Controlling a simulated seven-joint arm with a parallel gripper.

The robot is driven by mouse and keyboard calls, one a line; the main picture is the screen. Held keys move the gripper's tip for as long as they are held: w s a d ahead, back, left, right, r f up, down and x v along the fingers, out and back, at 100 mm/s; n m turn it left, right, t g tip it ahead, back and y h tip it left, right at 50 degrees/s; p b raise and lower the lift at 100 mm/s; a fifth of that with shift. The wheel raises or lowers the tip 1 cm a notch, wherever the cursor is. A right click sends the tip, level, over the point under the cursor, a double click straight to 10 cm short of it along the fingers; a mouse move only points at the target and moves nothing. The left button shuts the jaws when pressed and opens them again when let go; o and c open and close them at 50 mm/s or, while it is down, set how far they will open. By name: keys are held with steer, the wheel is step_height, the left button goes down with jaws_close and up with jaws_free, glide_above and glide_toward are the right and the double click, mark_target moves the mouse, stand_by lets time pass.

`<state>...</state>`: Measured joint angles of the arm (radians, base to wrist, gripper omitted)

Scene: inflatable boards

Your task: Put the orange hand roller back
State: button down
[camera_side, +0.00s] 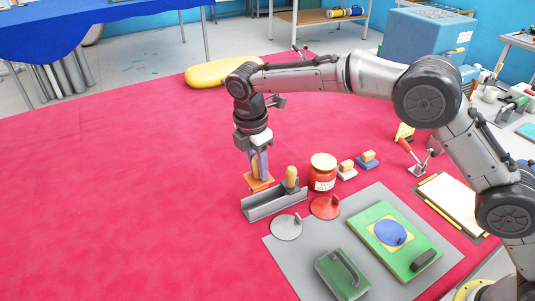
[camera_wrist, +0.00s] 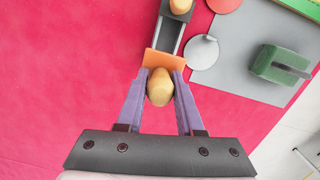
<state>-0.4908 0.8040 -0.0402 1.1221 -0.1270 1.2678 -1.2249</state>
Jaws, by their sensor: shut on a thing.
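The orange hand roller has an orange head (camera_side: 258,182) and a pale wooden handle (camera_wrist: 160,88). My gripper (camera_side: 259,165) is shut on the handle, with its purple fingers on either side, and points down. The orange head also shows in the wrist view (camera_wrist: 164,61), just past the fingertips. A grey trough-like holder (camera_side: 262,209) lies on the red cloth. The orange head is at the holder's left end in the side view; whether it touches the holder I cannot tell. A second tool with a wooden handle (camera_side: 291,177) and dark head stands at the holder's right end.
A red jar (camera_side: 323,173), a red disc (camera_side: 324,207) and a grey disc (camera_side: 286,227) are close to the holder on the right. A grey mat (camera_side: 302,257) carries a green block (camera_side: 341,275) and a green board (camera_side: 376,212). The red cloth to the left is clear.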

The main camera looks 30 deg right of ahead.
mark_target(259, 189)
steer(key=shift+f, duration=3.2)
steer(key=shift+f, duration=0.6)
stand_by(0.4)
jaws_free()
stand_by(0.5)
steer(key=shift+r, duration=3)
